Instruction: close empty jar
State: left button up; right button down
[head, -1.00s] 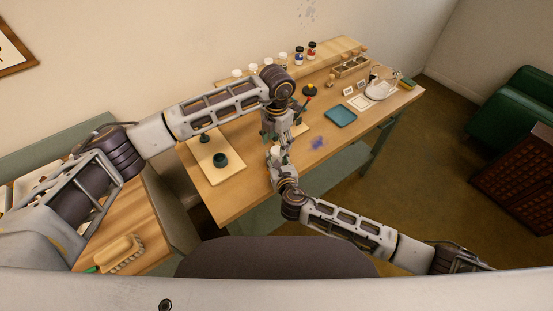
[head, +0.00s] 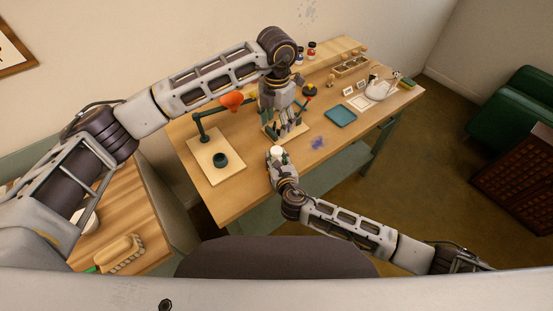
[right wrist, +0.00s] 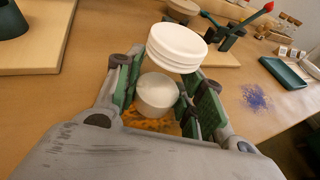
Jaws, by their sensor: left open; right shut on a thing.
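My right gripper (head: 277,160) is shut on a small jar, low over the near part of the table. In the right wrist view the jar's pale round body (right wrist: 157,95) stands between the green finger pads. A wide white lid (right wrist: 178,46) shows at the top of the jar; it also shows in the head view (head: 277,151). I cannot tell whether the lid is fully seated. My left gripper (head: 284,130) is open and empty, behind and above the jar, apart from the lid.
A board with a dark green cup (head: 221,160) and an orange-headed lamp (head: 232,99) is at left. A teal tray (head: 341,117) and a blue powder patch (head: 317,143) lie to the right. Capped jars (head: 311,50) stand on the back shelf. A clear stretch of table lies at front left.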

jog(key=c, duration=0.8)
grip_release()
jog(key=shift+s, duration=0.1)
jog(key=v, duration=1.2)
jog(key=shift+d, duration=0.1)
